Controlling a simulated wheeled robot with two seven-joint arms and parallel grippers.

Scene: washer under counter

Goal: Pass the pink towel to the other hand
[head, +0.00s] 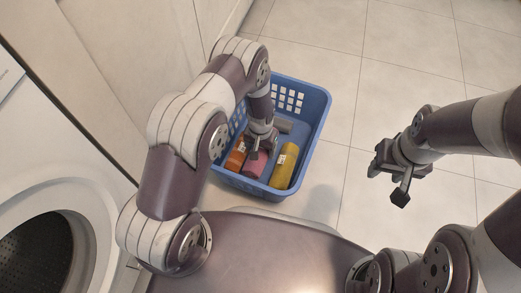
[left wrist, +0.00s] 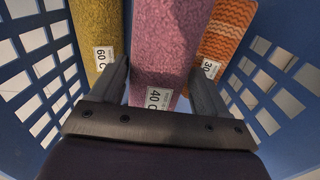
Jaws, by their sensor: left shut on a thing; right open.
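In the left wrist view the pink towel (left wrist: 161,50) carries a tag reading 40 and lies between my fingers. My left gripper (head: 260,146) reaches down into the basket and is shut on the pink towel; its fingers (left wrist: 158,80) flank the roll. My right gripper (head: 390,177) is open and empty, to the right of the basket, over the floor.
The blue basket (head: 318,110) stands on the tiled floor and its walls surround my left gripper. A washer (head: 45,215) is at the left. The floor (head: 400,50) behind is clear.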

